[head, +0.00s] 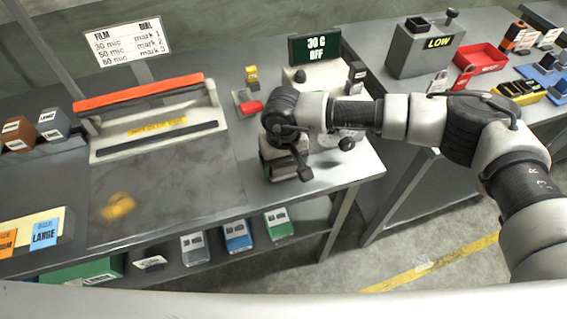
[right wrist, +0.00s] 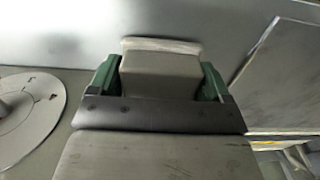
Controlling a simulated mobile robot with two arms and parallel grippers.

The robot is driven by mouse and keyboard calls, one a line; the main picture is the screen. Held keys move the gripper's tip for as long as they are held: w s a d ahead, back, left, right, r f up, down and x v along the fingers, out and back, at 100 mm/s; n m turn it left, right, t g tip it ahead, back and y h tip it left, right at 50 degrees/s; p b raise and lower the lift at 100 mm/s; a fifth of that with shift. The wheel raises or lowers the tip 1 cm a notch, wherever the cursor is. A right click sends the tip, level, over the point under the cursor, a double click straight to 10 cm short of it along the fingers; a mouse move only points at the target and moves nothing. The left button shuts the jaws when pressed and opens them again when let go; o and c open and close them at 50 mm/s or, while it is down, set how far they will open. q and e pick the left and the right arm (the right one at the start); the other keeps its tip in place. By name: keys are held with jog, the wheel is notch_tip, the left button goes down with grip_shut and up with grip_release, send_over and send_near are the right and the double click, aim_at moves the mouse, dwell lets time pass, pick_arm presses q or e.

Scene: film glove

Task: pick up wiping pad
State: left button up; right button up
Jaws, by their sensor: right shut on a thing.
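The wiping pad (right wrist: 160,72) shows in the right wrist view as a grey block with a pale, whitish strip along its far edge. My right gripper (right wrist: 158,80) is shut on it, with a green fingertip against each side. In the head view my right gripper (head: 287,168) points down over the grey bench, right of the dark plate. The pad cannot be made out clearly there behind the gripper and wrist. Whether the pad touches the bench is hard to tell. My left gripper is not in view.
A round pale dial plate (right wrist: 30,108) lies beside the gripper. A sealer with an orange handle (head: 140,92) stands left, behind the dark plate (head: 160,195). A red tray (head: 482,58) is on the right bench.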

jog(key=r, duration=0.1)
jog(key=r+b, duration=0.1)
jog(key=r, duration=0.1)
jog(key=shift+s+d+r+b, duration=0.25)
jog(key=shift+d+r+b, duration=0.05)
jog(key=shift+d, duration=0.1)
jog(key=s+d+r+b, duration=0.2)
jog(key=s+d+r, duration=0.4)
jog(key=d, duration=0.2)
jog(key=shift+s+d+r+b, duration=0.2)
jog(key=shift+d+r+b, duration=0.15)
jog(key=shift+b, duration=0.05)
